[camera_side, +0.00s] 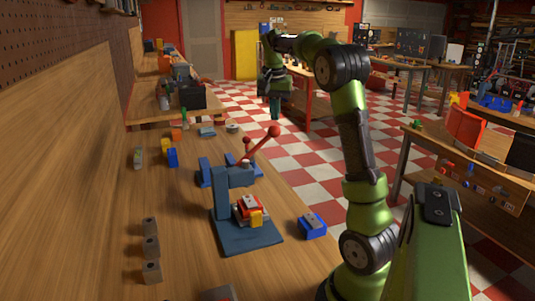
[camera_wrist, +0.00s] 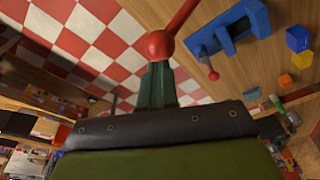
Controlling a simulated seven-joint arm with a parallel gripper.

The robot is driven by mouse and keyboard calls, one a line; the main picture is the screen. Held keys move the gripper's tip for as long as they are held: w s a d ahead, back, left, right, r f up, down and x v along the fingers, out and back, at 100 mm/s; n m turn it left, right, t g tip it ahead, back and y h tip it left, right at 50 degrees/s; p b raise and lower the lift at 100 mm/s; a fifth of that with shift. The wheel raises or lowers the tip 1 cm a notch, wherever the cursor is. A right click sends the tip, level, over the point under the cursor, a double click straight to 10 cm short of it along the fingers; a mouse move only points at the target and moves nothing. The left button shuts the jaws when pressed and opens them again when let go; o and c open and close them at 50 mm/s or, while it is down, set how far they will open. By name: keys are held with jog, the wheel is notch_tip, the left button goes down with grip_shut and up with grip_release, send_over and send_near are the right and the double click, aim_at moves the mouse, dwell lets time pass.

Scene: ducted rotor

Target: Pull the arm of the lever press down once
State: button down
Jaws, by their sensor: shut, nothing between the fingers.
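The lever press (camera_side: 222,198) is blue and stands on a blue base plate on the wooden bench in the side view. Its red arm (camera_side: 262,144) slants up to the right and ends in a red ball knob (camera_side: 274,131). The knob also shows large in the wrist view (camera_wrist: 158,45), with the arm running up and right from it. My gripper (camera_side: 275,117) is shut and empty, pointing down just above the knob in the side view. Its dark green fingers (camera_wrist: 157,78) end beside the knob in the wrist view. I cannot tell whether they touch.
A red part (camera_side: 246,210) with a yellow block (camera_side: 256,219) sits on the press base. A blue vise-like tool (camera_wrist: 235,30) stands behind the press.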

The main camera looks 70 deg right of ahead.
notch_tip(320, 180, up, 6)
dwell(0.8)
jog(key=shift+w+d+f, duration=0.1)
jog(key=shift+d+f, duration=0.05)
jog(key=shift+f, duration=0.35)
jog(key=shift+w+d+f, duration=0.1)
jog(key=shift+d+f, duration=0.05)
jog(key=shift+f, duration=0.3)
jog(key=shift+w+a+f+n+t, duration=0.1)
jog(key=shift+a+f+n+t, duration=0.05)
jog(key=shift+a+f+n, duration=0.3)
jog(key=shift+w+a+f+n+t, duration=0.1)
jog(key=shift+a+f+n+t, duration=0.1)
jog(key=shift+a, duration=0.3)
jog(key=a+f+n+t+y, duration=0.1)
jog(key=a+f+n+t, duration=0.1)
jog(key=a, duration=0.7)
jog(key=a+f+n+t+y, duration=0.1)
jog(key=a+f+n, duration=0.15)
jog(key=a, duration=0.65)
jog(key=s+a+f+n+t+y, duration=0.1)
jog(key=s+a, duration=0.3)
jog(key=a, duration=0.4)
jog(key=s+a+f+n+t+y, duration=0.1)
jog(key=s+a+n, duration=0.3)
jog(key=a, duration=0.5)
jog(key=shift+s+f+t, duration=0.45)
jog(key=shift+s+f, duration=0.1)
jog(key=shift+s, duration=0.25)
